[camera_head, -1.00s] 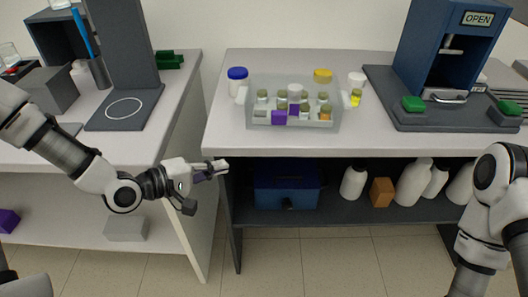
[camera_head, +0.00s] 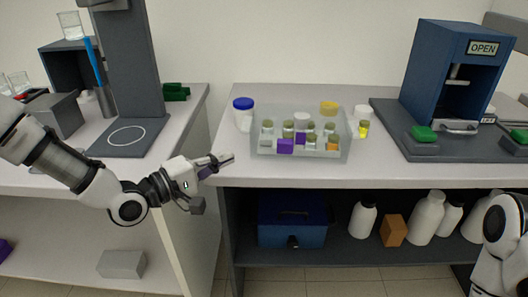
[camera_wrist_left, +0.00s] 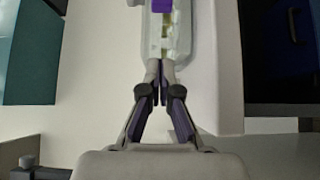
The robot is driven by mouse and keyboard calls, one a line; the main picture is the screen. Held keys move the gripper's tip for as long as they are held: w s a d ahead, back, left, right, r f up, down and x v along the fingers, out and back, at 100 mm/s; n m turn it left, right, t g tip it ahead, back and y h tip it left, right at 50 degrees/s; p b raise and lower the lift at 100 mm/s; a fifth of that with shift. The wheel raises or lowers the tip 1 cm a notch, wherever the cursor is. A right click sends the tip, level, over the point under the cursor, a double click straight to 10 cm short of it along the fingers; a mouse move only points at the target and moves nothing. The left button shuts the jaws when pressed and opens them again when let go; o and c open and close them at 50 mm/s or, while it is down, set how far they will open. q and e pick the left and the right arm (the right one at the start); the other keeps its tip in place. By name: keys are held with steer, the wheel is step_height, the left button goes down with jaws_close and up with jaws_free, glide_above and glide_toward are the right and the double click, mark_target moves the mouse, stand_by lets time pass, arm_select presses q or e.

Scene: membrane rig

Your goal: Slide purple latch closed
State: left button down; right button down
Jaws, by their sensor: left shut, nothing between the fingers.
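A clear box (camera_head: 342,150) stands on the right-hand counter with several small capped vials in it. Two purple pieces show at its front: a lower left one (camera_head: 285,146) and a smaller one (camera_head: 300,138). I cannot tell which is the latch or how far it is slid. My left gripper (camera_head: 229,158) is shut and empty, left of the box and apart from it, near the counter's front left corner. In the left wrist view its fingertips (camera_wrist_left: 160,72) point toward the box, with a purple piece (camera_wrist_left: 161,5) at the top edge. My right gripper is out of view.
A blue press marked OPEN (camera_head: 455,75) stands farther right. A gap separates the two counters. The counter strip before the box is clear.

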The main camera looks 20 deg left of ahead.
mark_target(280, 148)
arm_select(q)
steer(key=x, duration=0.6)
steer(key=shift+w+d+f, duration=0.1)
steer(key=shift+w+d, duration=0.15)
steer(key=shift+d, duration=0.05)
steer(key=d, duration=0.2)
steer(key=shift+w+d, duration=0.3)
steer(key=shift+d, duration=0.05)
steer(key=shift+d+b, duration=0.3)
steer(key=shift+d, duration=0.2)
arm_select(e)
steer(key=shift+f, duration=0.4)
